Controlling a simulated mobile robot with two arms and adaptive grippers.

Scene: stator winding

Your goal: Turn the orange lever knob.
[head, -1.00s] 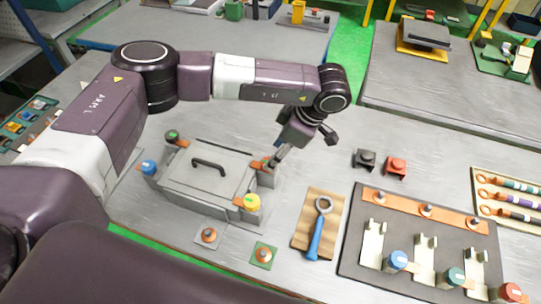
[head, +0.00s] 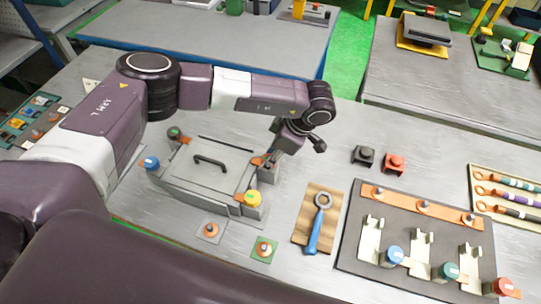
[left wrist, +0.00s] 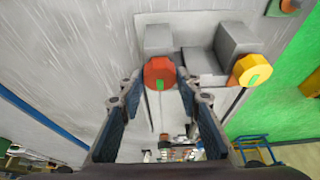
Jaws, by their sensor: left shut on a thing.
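A grey box (head: 200,182) with a black handle stands on the table in the head view. Knobs sit at its corners: green (head: 173,132), blue (head: 150,163) and yellow (head: 253,198). My left gripper (head: 267,163) is down at the box's right back corner and largely hides the knob there. In the left wrist view, the orange-red knob (left wrist: 159,72) is between the fingertips of my left gripper (left wrist: 158,88), which is shut on it. The yellow knob (left wrist: 250,70) is to its right, clear of the fingers. My right gripper is not in view.
A blue-handled ring wrench (head: 315,232) lies on a wooden board right of the box. A dark fixture board (head: 350,250) is farther right. Two small blocks, black (head: 363,156) and red (head: 394,163), stand behind it. Two small plates with orange knobs lie in front of the box.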

